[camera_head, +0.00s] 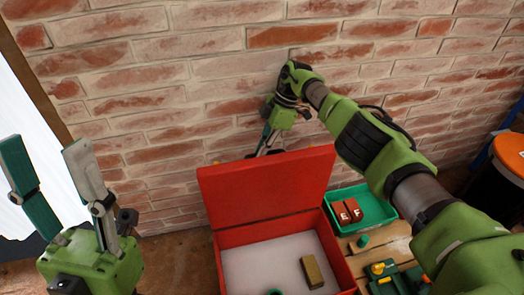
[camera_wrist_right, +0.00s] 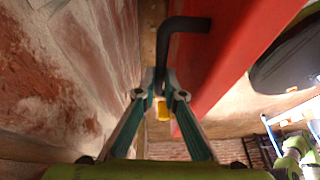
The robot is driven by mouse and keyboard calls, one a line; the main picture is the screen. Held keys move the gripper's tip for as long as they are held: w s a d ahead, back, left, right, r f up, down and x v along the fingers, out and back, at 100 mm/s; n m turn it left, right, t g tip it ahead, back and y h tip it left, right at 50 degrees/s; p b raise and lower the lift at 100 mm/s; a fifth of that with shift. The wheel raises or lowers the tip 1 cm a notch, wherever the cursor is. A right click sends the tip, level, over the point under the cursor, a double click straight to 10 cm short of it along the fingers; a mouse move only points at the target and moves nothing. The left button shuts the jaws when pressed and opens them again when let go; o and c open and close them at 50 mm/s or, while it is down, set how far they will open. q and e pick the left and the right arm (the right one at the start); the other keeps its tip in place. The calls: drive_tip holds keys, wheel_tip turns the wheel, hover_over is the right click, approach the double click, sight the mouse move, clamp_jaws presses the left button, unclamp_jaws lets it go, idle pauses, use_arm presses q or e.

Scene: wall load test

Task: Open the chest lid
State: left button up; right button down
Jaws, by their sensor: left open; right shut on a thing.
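The red chest (camera_head: 218,270) stands in the lower middle of the head view, its pale inside exposed. Its red lid (camera_head: 262,190) is raised, standing steeply at the chest's back edge. The lid also shows as a red panel in the right wrist view (camera_wrist_right: 235,55). My right gripper (camera_head: 264,148) is behind the lid's top edge, near the wall. In the right wrist view its fingers (camera_wrist_right: 160,88) close on a bent black handle (camera_wrist_right: 187,24) at the lid. In the head view the lid hides that grip. My left gripper (camera_head: 44,152) is open and empty at the left, apart from the chest.
A brick wall (camera_head: 150,90) rises close behind the lid and right gripper. A tan block (camera_head: 311,272) lies inside the chest. A green tray (camera_head: 376,207) with red lettered blocks (camera_head: 346,212) stands right of it. An orange-rimmed dark container (camera_head: 510,155) is at far right.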

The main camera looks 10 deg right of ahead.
drive_tip(key=shift+s+f, duration=0.25)
drive_tip(key=shift+f, duration=0.25)
drive_tip(key=c, duration=2.3)
unclamp_jaws()
drive_tip(key=shift+o, duration=0.8)
drive_tip(key=shift+w, duration=0.2)
drive_tip(key=v, duration=1.2)
drive_tip(key=shift+a+r, duration=0.1)
